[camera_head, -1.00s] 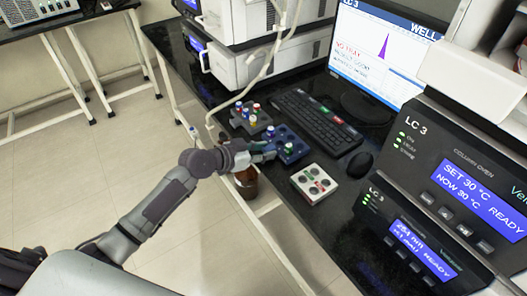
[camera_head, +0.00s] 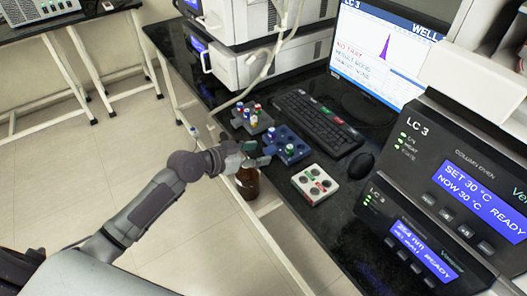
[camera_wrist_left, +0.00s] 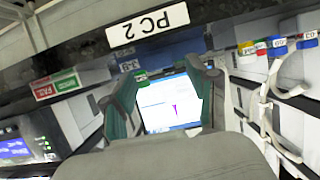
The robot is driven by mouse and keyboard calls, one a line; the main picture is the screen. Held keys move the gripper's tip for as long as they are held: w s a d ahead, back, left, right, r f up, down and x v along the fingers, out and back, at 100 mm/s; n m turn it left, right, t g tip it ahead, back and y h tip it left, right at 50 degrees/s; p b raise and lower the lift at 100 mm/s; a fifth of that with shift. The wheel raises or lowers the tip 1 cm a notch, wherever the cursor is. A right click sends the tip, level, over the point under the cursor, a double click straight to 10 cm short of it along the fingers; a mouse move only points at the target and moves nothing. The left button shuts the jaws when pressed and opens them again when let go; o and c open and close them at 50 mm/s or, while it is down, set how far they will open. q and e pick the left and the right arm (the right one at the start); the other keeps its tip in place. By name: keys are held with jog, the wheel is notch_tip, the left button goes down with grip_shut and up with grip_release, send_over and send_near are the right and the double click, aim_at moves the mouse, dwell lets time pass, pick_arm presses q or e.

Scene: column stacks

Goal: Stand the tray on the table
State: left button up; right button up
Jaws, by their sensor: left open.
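I cannot tell whether a fingertip still touches the tray. My right gripper is not in view.
A grey rack (camera_head: 241,122) with coloured vials stands behind the tray, and a white block (camera_head: 314,186) with round wells is in front-right. The keyboard (camera_head: 318,122) and mouse (camera_head: 360,165) are to the right.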

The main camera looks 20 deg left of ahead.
pick_arm(q)
jog(key=v, duration=0.8)
jog(key=s+a+f+n+g+y, duration=0.1)
jog(key=s+a+f+n+y, duration=0.2)
jog(key=f, duration=0.7)
jog(key=s+a+f+n+g+y, duration=0.15)
jog(key=a+f, duration=0.25)
jog(key=f, duration=0.6)
jog(key=s+a+f+n+y, duration=0.1)
jog(key=s+a+f+y, duration=0.2)
jog(key=f, duration=0.7)
jog(key=s+d+f+g, duration=0.3)
jog(key=s+f+g, duration=0.1)
jog(key=s+f, duration=1.35)
jog(key=s+d+f+g, duration=0.1)
jog(key=s+d+f, duration=0.2)
jog(key=s, duration=0.6)
jog(key=s+d+f+g, duration=0.2)
jog(key=s+d+f, duration=0.1)
jog(key=s, duration=0.6)
jog(key=shift+d+y, duration=0.35)
jog(key=shift+d, duration=0.15)
